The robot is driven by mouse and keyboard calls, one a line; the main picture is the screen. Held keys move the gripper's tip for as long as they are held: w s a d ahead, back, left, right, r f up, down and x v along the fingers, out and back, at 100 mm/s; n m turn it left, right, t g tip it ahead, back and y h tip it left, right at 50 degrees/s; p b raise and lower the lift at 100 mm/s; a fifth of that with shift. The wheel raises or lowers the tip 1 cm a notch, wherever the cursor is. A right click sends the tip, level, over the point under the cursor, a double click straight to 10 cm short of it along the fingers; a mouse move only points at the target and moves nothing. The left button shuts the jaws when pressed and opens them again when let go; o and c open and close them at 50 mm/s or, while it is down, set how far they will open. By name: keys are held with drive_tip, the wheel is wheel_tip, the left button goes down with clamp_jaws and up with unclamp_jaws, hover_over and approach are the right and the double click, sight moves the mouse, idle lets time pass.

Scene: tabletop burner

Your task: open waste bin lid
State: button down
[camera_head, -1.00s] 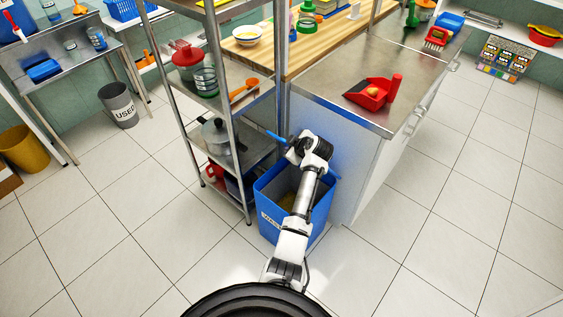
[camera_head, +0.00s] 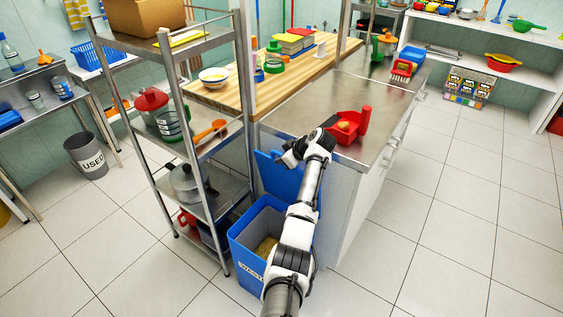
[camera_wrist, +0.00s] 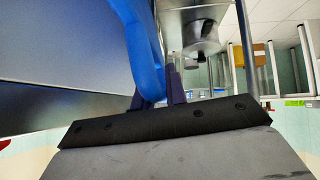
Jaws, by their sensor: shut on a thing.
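The blue waste bin (camera_head: 248,243) stands on the floor between the metal shelf and the steel counter. Its inside shows, with yellowish contents. Its blue lid (camera_head: 277,176) is raised at the back of the bin, close to the counter's side. My gripper (camera_head: 289,158) is at the upper part of the lid, and its fingers are small and partly hidden in the head view. In the wrist view the dark fingers of my gripper (camera_wrist: 156,100) are shut on the blue lid (camera_wrist: 142,45) near its edge.
The metal shelf (camera_head: 222,150) with pots stands close on the left of the bin. The steel counter (camera_head: 350,95) with a red dustpan (camera_head: 343,130) is on the right. Tiled floor (camera_head: 420,235) is free to the right.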

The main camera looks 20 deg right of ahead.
drive_tip(key=shift+d, duration=0.1)
drive_tip(key=c, duration=1.4)
unclamp_jaws()
drive_tip(key=shift+c, duration=0.2)
drive_tip(key=shift+r, duration=0.1)
drive_tip(key=b+v, duration=0.2)
drive_tip(key=v, duration=1.1)
drive_tip(key=shift+s+r, duration=0.2)
drive_tip(key=shift+s, duration=0.15)
